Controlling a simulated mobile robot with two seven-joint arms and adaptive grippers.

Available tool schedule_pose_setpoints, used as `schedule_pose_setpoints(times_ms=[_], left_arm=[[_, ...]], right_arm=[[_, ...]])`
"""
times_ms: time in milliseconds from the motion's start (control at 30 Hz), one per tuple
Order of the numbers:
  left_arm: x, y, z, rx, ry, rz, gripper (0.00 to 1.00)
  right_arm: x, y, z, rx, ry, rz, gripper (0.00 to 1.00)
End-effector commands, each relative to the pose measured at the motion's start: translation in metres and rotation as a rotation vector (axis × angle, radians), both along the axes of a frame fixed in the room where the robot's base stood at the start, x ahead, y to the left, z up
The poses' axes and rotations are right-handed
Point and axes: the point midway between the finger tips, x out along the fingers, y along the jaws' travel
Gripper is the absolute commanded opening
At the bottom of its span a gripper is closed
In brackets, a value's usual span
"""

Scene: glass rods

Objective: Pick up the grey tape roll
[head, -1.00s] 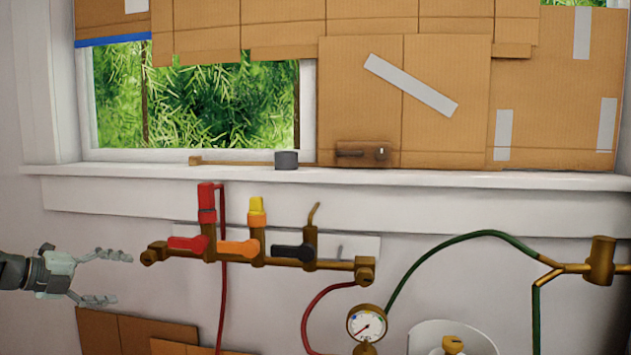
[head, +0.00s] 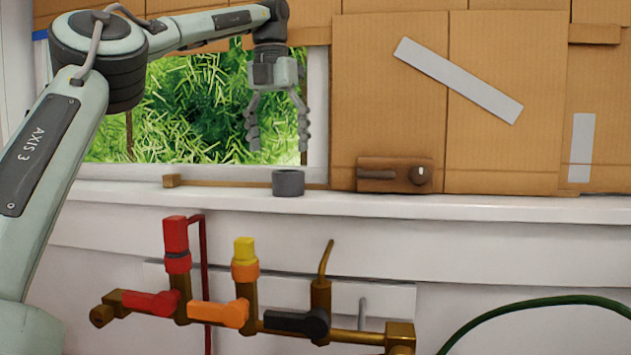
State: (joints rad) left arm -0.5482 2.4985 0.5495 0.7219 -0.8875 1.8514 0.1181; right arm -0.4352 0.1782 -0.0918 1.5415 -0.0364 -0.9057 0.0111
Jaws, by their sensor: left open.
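The grey tape roll (head: 288,184) sits on the white windowsill, with its open top showing. It stands just in front of a thin brown strip lying along the sill. My left gripper (head: 279,148) hangs above the roll with its fingers pointing down. The fingers are open and empty, with a clear gap between their tips and the roll. My right gripper is not in the head view.
The windowsill (head: 480,208) runs across the view. A brown latch block (head: 394,175) stands right of the roll against cardboard panels (head: 500,130). Below the sill is a brass manifold (head: 250,318) with red, orange and black valve handles.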

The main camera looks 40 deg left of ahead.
Motion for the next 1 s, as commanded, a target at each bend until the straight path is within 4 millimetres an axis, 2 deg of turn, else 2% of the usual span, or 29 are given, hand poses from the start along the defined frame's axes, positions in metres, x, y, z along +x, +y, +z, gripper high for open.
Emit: schedule_pose_setpoints(times_ms=[100, 367, 700, 1000], left_arm=[[0.0, -0.003, 0.0, 0.006, 0.008, -0.003, 0.8], [0.003, -0.004, -0.025, 0.006, 0.01, -0.004, 0.8], [0.011, -0.008, -0.07, 0.006, 0.009, -0.002, 0.8], [0.012, -0.008, -0.075, 0.008, 0.007, -0.002, 0.8]], right_arm=[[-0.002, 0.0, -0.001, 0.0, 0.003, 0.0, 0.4], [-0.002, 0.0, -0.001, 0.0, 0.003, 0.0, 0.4], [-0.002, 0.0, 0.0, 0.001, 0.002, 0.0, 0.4], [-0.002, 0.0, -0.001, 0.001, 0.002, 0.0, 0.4]])
